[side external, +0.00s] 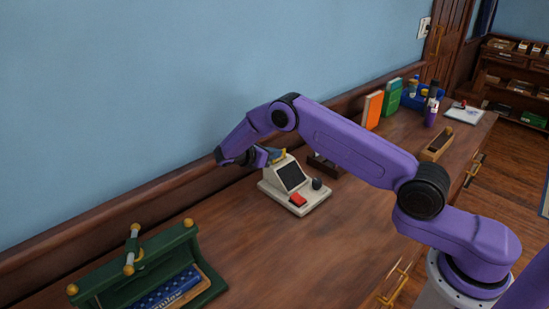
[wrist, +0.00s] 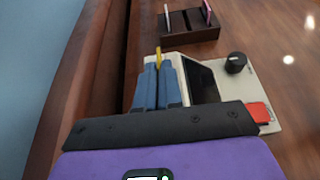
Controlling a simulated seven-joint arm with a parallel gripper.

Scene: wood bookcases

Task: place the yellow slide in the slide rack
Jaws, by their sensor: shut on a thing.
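My gripper (wrist: 158,78) has blue fingers that are shut on the yellow slide (wrist: 158,57), which pokes out as a thin strip beyond the fingertips. In the side external view my gripper (side external: 273,154) hangs beside the top of a cream device. The dark brown slide rack (wrist: 189,37) is ahead of the fingertips in the wrist view, apart from the yellow slide. In the side external view the rack (side external: 327,165) is partly hidden behind my arm.
The cream device (side external: 312,198) has a dark screen, a black knob (side external: 317,183) and a red button (side external: 298,200), close to my gripper. A green press-like stand (side external: 197,240) is at the lower left. Books (side external: 373,110) and a long wooden tray (side external: 437,143) are farther right.

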